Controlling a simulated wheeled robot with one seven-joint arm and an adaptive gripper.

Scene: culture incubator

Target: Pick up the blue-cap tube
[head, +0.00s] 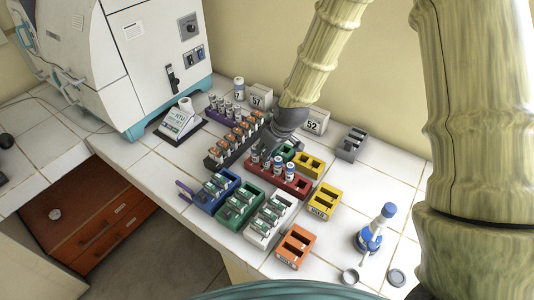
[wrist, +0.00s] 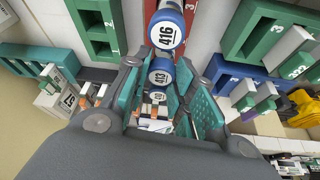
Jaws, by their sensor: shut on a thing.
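Several blue-cap tubes (head: 289,168) stand in a red rack (head: 304,190) in the head view. My gripper (head: 268,150) is low over the left part of this rack. In the wrist view, the teal-padded fingers of my gripper (wrist: 160,80) are closed around a blue-cap tube marked 413 (wrist: 160,73).
Yellow (head: 326,191) and orange (head: 307,241) racks are to the right.

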